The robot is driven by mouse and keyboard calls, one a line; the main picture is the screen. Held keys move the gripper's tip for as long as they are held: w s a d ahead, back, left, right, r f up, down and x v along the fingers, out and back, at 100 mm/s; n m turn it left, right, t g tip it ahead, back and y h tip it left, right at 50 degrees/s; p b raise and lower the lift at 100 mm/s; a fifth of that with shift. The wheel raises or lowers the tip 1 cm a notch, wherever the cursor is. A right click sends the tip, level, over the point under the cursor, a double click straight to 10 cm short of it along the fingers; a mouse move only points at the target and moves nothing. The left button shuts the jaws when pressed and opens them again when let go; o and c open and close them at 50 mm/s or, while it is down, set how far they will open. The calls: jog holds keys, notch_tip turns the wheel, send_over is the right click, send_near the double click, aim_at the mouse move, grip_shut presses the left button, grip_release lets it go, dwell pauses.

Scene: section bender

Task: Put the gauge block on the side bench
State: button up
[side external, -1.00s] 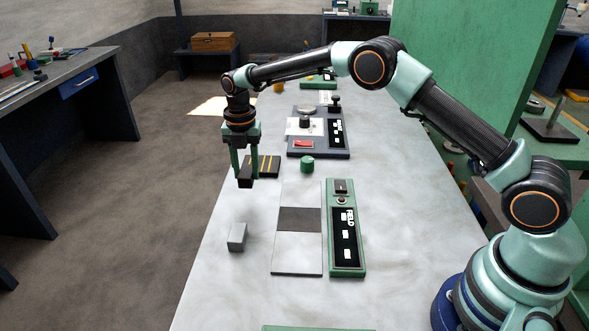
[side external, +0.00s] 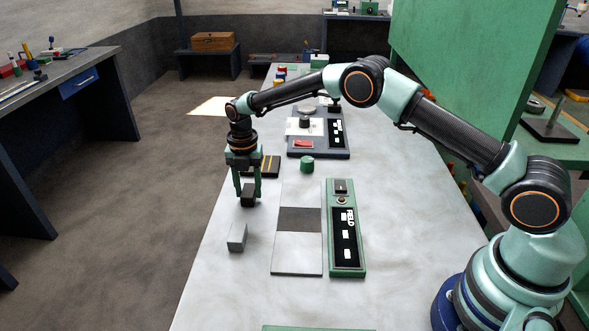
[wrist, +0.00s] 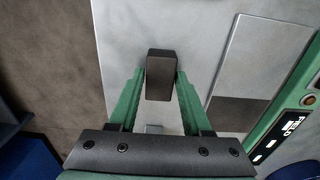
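My gripper (side external: 248,196) is shut on a dark block (side external: 249,198) above the left part of the work table. In the wrist view the dark block (wrist: 160,75) sits between the green fingertips. I cannot tell from looks which block is the gauge block. A bench with a blue drawer (side external: 80,82) stands at the left, apart from the table, with tools on top.
A flat plate with a dark band (side external: 298,250) and a green control panel (side external: 347,240) lie right of the grey block. A green cylinder (side external: 307,164), a striped dark pad (side external: 270,166) and a dark fixture (side external: 318,148) stand farther back. Floor separates table and bench.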

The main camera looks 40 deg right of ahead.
jog(key=shift+o, duration=0.9)
notch_tip(320, 180, up, 11)
notch_tip(320, 180, up, 10)
jog(key=m+t, duration=0.1)
jog(key=m, duration=0.5)
send_over(248, 190)
jog(key=s+d, duration=0.3)
jog(key=s, duration=0.1)
jog(key=s+d+r+m+t, duration=0.2)
jog(key=s+d+r+m, duration=0.2)
jog(key=s+r+m, duration=0.3)
jog(key=s+d+f+m+t, duration=0.1)
jog(key=s+f+m, duration=0.1)
jog(key=s+m, duration=0.5)
jog(key=s+d+f+m+t, duration=0.1)
jog(key=s+d+f+m, duration=0.1)
jog(key=s+m, duration=0.5)
jog(key=shift+s+d+t, duration=0.15)
jog(key=shift+s+t, duration=0.15)
jog(key=shift+s, duration=0.75)
